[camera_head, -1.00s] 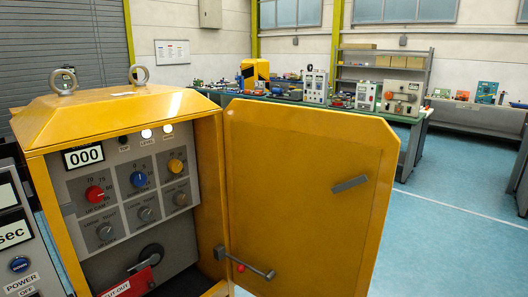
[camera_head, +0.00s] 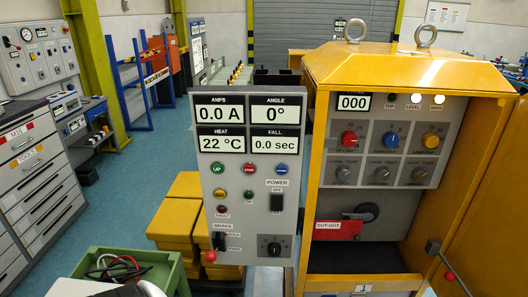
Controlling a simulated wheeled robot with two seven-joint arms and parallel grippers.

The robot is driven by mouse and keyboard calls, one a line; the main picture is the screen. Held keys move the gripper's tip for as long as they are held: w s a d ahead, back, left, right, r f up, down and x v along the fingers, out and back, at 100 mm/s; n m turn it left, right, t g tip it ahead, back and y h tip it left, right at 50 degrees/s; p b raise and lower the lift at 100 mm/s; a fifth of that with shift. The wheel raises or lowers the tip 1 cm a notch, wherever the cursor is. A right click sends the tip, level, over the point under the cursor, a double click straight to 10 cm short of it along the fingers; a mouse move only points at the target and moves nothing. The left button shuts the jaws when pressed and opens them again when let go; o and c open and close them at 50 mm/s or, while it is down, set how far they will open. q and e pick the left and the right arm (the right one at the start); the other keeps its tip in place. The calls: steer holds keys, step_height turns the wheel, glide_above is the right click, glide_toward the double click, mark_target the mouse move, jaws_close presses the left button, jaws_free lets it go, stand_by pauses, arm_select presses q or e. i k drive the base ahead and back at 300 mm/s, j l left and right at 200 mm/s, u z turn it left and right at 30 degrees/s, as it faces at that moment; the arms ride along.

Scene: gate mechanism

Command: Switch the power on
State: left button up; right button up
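The grey control panel (camera_head: 229,238) stands upright in the middle of the head view, left of the open yellow cabinet (camera_head: 318,170). On its right half, a small dark power switch (camera_head: 276,202) sits under the word POWER, with small lettering that looks like OFF just above it. The blue button (camera_head: 281,169) is above that label, with the green button (camera_head: 217,168) and red button (camera_head: 248,169) to its left. The displays read 0.0 A, 0°, 22 °C and 0.0 sec. Neither gripper is recognisable in the view, and nothing touches the switch.
A brake lever (camera_head: 220,240) and a dark knob (camera_head: 273,247) are low on the panel. The red cut-out flag (camera_head: 338,230) is inside the cabinet, whose door is open to the right. A green trolley (camera_head: 172,270) with cables is front left. Yellow boxes (camera_head: 178,220) stand behind.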

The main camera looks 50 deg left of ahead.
mark_target(276, 200)
steer(key=u, duration=1.65)
